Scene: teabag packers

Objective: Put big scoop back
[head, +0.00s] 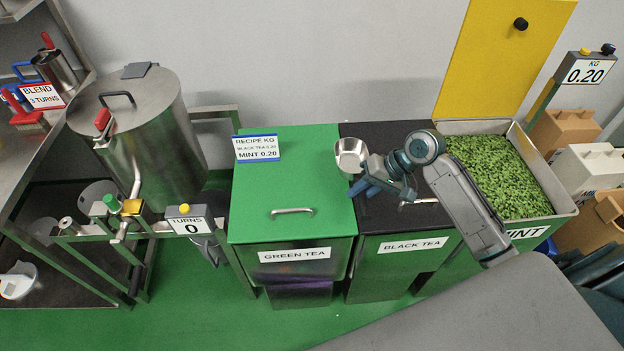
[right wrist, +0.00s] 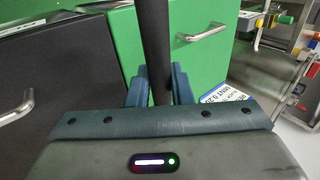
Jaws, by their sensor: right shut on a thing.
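My right gripper (head: 363,183) is shut on the big scoop (head: 350,155), a shiny metal bowl. It holds the scoop above the bins, over the border between the green lid and the black lid. In the right wrist view, the scoop's dark handle (right wrist: 155,40) stands between the two blue fingers and runs up out of the picture. The bowl is not seen in that view. The scoop's bowl looks empty from above, though its inside is small in the picture. My left gripper is not in view.
The green tea bin (head: 255,200) and black tea bin (head: 385,130) have shut lids. The mint bin (head: 560,215) is open, its yellow lid (head: 500,60) raised. A scale display (head: 585,71) reads 0.20. The steel blender drum (head: 160,140) stands left.

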